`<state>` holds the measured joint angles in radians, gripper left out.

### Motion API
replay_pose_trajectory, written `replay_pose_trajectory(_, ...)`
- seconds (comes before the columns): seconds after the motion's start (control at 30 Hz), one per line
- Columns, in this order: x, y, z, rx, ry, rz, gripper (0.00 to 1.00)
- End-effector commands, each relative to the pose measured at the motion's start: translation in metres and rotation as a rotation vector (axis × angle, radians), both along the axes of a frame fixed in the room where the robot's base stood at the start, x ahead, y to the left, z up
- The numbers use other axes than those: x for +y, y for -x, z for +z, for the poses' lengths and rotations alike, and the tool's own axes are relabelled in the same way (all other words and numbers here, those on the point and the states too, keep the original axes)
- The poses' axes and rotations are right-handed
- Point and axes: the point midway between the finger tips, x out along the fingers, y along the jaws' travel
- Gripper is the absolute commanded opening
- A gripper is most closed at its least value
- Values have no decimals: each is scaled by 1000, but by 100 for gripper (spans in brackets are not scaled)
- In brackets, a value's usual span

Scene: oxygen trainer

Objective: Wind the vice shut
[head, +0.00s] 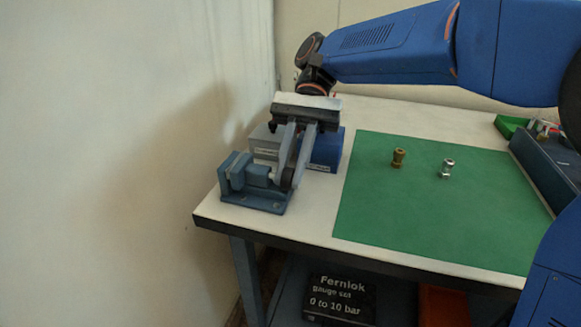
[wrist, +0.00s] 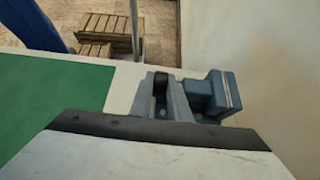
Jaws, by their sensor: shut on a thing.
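The blue-grey vice (head: 238,172) stands on its base plate at the table's front left corner. It also shows in the wrist view (wrist: 218,92), right of centre. My gripper (head: 286,181) reaches down from above at the vice's right end, its two grey fingers shut on the vice handle. The handle's dark end (wrist: 160,84) shows at the fingers in the wrist view; the rest of it is mostly hidden by them. The vice jaws are at the left end, and I cannot tell how wide the gap between them is.
A grey box (head: 264,143) and a blue box (head: 325,152) stand close behind my fingers. A green mat (head: 420,205) holds a brass fitting (head: 398,157) and a silver fitting (head: 447,168). A blue tray (head: 535,165) is at the right. A wall rises at the left.

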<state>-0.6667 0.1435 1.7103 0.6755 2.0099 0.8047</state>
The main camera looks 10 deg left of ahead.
Motion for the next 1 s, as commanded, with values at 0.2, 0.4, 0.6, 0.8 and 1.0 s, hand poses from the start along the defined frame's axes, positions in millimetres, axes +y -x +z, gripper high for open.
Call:
replay_pose_trajectory(0.2, -2, 0, -2, 2, 9, 2, 20)
replay_pose_trajectory(0.4, -2, 0, -1, 0, 6, 2, 34)
replay_pose_trajectory(0.6, -1, 0, -1, -1, 4, 1, 34)
replay_pose_trajectory(0.8, -1, 0, -1, -2, 3, 1, 34)
replay_pose_trajectory(1.0, -1, 2, 2, -66, 7, 4, 34)
